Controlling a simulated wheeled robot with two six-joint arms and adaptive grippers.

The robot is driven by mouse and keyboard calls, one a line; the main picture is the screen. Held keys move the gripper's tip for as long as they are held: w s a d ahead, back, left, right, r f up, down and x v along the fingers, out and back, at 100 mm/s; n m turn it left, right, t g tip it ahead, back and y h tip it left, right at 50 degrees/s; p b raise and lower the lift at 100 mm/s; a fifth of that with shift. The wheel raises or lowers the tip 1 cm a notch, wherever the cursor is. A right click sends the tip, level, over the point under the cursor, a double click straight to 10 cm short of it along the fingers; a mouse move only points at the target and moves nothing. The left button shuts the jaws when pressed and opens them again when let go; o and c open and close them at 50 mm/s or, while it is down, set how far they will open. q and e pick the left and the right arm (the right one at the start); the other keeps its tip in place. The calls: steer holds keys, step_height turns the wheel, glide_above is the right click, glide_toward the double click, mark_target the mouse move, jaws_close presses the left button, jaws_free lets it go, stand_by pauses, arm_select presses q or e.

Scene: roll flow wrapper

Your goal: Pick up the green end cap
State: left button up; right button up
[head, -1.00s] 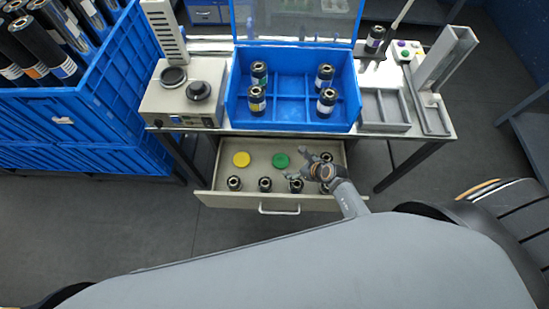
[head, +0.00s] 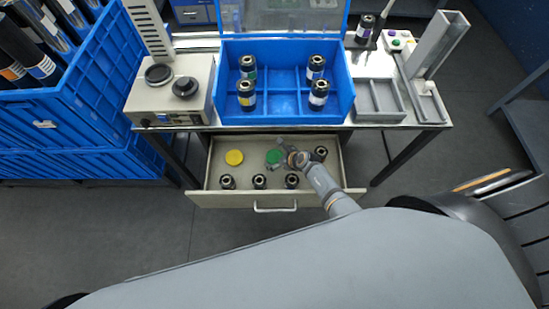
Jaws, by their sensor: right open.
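The green end cap (head: 273,157) is a flat green disc lying in the open drawer (head: 214,200) under the table. My right gripper (head: 279,154) is over the drawer, with its open fingers at the right side of the green cap, covering part of its edge. I cannot tell whether the fingers touch the cap. A yellow cap (head: 234,157) lies to the left of it in the same drawer. My left gripper is not in view.
Several black rollers (head: 260,181) stand along the drawer's front, and another (head: 321,153) stands at its right. Above the drawer, the table holds a blue box (head: 285,117) with rollers, a beige machine (head: 146,101) and a grey tray (head: 381,117). Blue crates (head: 85,100) stand at the left.

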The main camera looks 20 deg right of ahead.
mark_target(277, 158)
steer(key=shift+s+r, duration=0.1)
steer(key=shift+c, duration=0.8)
steer(key=c, duration=0.7)
steer(key=shift+c, duration=0.2)
steer(key=shift+r+p, duration=0.3)
steer(key=shift+r, duration=0.05)
step_height(277, 158, up, 3)
steer(key=shift+r+p, duration=0.1)
steer(key=shift+p, duration=0.85)
steer(key=s+d+r+p, duration=0.1)
steer(key=s+d+r, duration=0.8)
steer(key=d, duration=0.1)
steer(key=shift+s, duration=0.35)
